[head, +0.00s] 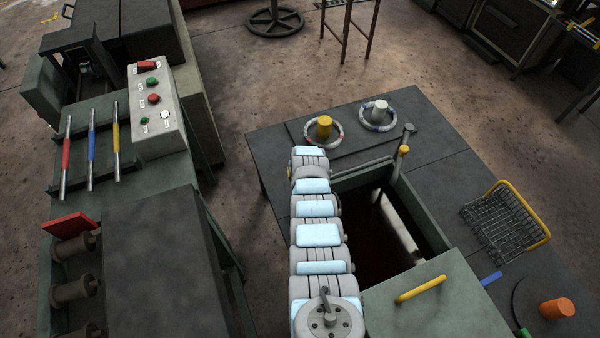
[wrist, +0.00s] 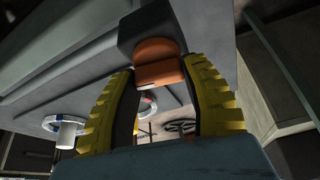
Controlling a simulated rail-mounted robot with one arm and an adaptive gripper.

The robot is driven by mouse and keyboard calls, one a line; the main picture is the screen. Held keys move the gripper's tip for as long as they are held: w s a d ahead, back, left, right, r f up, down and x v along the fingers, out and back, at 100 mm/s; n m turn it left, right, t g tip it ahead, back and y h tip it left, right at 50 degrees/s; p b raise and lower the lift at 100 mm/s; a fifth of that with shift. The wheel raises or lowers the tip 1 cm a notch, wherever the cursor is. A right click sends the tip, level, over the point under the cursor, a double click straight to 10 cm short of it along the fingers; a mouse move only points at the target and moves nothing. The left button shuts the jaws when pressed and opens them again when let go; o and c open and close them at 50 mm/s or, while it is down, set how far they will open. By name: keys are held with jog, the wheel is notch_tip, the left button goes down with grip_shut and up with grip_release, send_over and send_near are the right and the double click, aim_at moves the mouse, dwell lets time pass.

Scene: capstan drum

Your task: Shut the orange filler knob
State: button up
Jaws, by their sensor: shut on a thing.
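The orange filler knob (wrist: 156,62) shows in the wrist view, at the top centre, against a dark block (wrist: 148,30). My gripper (wrist: 160,74), with ridged yellow fingers, is shut on the knob, one finger on each side of it. In the head view my arm hides the knob and most of my gripper. How far the knob is turned cannot be told.
A wire basket (head: 503,222), an orange cylinder (head: 557,308) and an open dark well (head: 385,240) lie right of my arm. A button box (head: 155,112) stands left.

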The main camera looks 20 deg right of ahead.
jog(key=shift+f+n+y+b, duration=0.15)
jog(key=shift+n+y+b, duration=0.3)
jog(key=shift+n, duration=0.65)
jog(key=o, duration=1.2)
jog(key=shift+r, duration=0.2)
